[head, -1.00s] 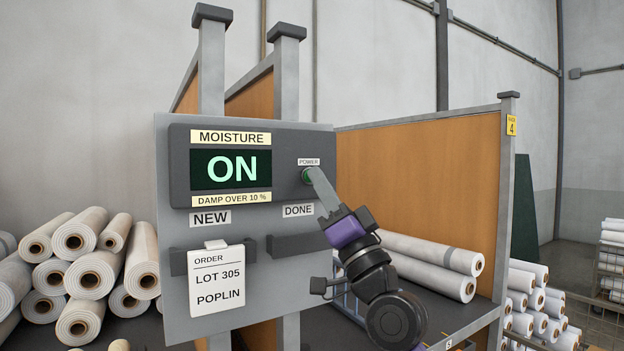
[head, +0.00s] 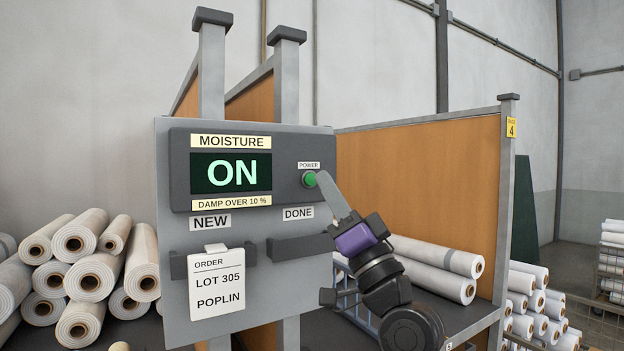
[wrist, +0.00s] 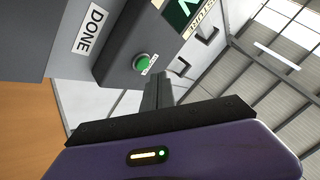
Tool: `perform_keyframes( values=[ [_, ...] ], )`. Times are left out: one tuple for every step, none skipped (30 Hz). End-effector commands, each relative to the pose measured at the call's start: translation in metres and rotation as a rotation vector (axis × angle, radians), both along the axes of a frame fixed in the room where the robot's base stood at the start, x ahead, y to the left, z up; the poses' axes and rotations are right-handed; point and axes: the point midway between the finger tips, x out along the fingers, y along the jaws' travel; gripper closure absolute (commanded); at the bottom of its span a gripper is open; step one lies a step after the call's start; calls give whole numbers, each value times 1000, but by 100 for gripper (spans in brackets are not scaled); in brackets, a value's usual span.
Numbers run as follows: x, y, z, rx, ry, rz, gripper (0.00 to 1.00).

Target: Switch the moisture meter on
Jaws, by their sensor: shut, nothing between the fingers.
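The moisture meter (head: 181,170) is a dark box on a grey panel, and its screen (head: 231,172) reads "ON" in green letters. Its round green power button (head: 309,179) is at the box's right end under a "POWER" label. The button also shows in the wrist view (wrist: 146,63). My gripper (head: 322,176) is shut and empty, its fingertips just right of the button in the head view. In the wrist view, the fingers (wrist: 157,90) point toward the panel, with a small gap between them and the button.
Below the meter, an order card (head: 216,285) reading "LOT 305 POPLIN" hangs on the holder under "NEW". The holder (head: 300,246) under "DONE" is empty. Fabric rolls (head: 85,235) are stacked at left, and more rolls (head: 435,265) lie on a shelf behind my arm.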

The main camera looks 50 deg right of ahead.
Motion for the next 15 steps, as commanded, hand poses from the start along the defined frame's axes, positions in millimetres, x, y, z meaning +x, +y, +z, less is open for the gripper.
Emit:
perform_keyframes(
  values=[
    [-5,1,1,-1,0,-1,100],
    [-7,2,1,-1,1,0,100],
    [-11,3,0,-1,2,0,100],
    [-13,4,1,-1,2,-1,100],
    [-16,5,1,-2,1,-1,100],
    [-19,6,1,-2,1,-1,100],
    [-22,6,1,-1,1,0,100],
    [-25,7,1,-1,1,0,100],
    [-28,8,1,-1,0,-1,100],
    [-31,9,1,0,1,-1,100],
    [-33,10,1,-1,1,-2,100],
    [-36,10,1,-2,1,-1,100],
    [-38,11,0,-1,2,-2,100],
    [-39,11,0,-1,2,-2,100],
    [-40,12,0,-1,2,-1,100]
  ],
)
